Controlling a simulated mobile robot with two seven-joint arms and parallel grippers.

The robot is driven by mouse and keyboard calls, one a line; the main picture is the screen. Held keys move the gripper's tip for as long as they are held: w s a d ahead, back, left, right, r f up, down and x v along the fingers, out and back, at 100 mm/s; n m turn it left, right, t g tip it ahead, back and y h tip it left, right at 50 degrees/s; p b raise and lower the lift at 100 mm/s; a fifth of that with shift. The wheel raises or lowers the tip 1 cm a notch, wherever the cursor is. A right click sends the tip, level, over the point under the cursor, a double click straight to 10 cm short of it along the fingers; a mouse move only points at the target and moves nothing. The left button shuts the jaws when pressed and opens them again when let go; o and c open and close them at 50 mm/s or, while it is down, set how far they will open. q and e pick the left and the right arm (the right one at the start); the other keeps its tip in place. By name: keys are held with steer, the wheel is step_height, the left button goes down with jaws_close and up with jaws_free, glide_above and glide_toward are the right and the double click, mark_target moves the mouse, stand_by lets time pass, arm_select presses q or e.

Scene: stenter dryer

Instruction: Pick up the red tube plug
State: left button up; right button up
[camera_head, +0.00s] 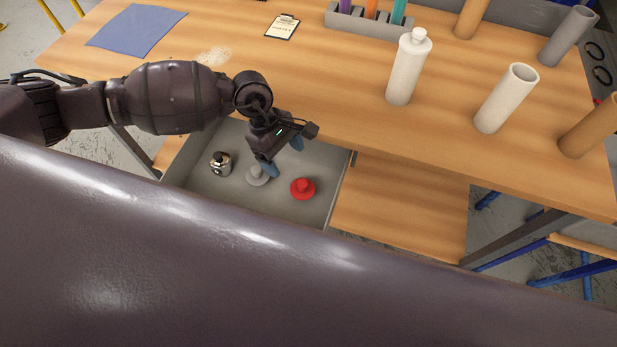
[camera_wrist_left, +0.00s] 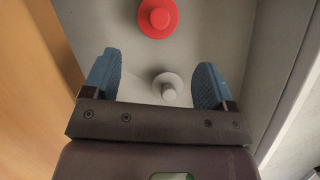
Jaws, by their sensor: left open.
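The red tube plug (camera_head: 302,188) lies in an open grey drawer, a round flange with a smaller knob on top. It also shows at the top of the left wrist view (camera_wrist_left: 158,17), beyond my fingertips. A similar grey plug (camera_head: 258,175) lies to its left in the drawer and shows between my fingers in the left wrist view (camera_wrist_left: 168,87). My left gripper (camera_head: 283,157) is open and empty, with blue fingertips (camera_wrist_left: 158,80), above the drawer near the grey plug. The right gripper is not in view.
A shiny metal bottle-like item (camera_head: 220,164) stands in the left of the drawer (camera_head: 212,192). The wooden table (camera_head: 330,100) edges the drawer's far side.

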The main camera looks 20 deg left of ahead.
mark_target(299, 180)
arm_select(q)
steer(key=x, duration=0.6)
steer(key=shift+w+f, duration=0.1)
steer(key=shift+w, duration=0.05)
steer(key=shift+d+b+x, duration=0.2)
steer(key=shift+b+x, duration=0.1)
steer(key=shift+x, duration=2.4)
steer(key=c, duration=0.7)
